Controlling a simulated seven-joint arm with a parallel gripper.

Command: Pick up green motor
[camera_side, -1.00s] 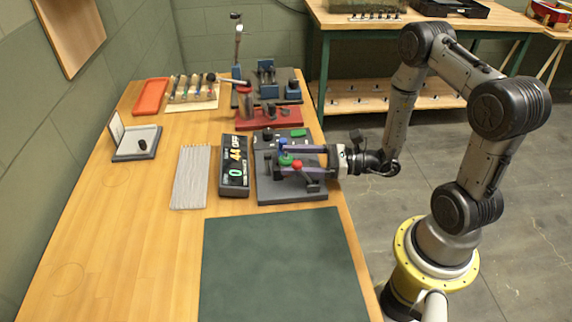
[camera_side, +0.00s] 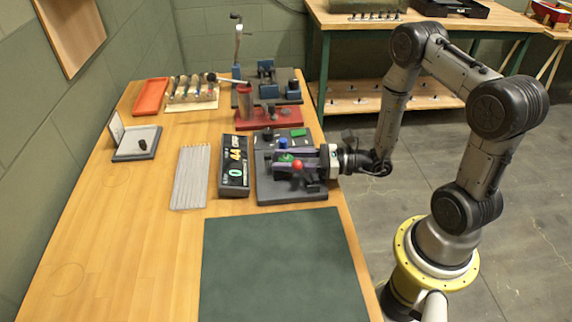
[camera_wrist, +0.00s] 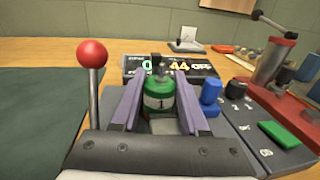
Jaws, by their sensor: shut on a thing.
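The green motor (camera_wrist: 159,98) is a small upright can with a white band marked 1, seen in the wrist view between the two purple fingers of my gripper (camera_wrist: 158,108). My gripper is shut on it. In the side view my gripper (camera_side: 285,160) reaches in from the right, low over the grey test stand (camera_side: 290,192), and the green motor (camera_side: 285,157) shows partly between the fingers. Whether the motor's base touches the stand is hidden.
A lever with a red ball (camera_wrist: 92,54) stands close on the left of my gripper in the wrist view. A blue knob (camera_wrist: 211,91) and a green button (camera_wrist: 279,134) are on the right. The display box (camera_side: 235,165) stands beyond the fingertips. A dark green mat (camera_side: 285,265) lies clear in front.

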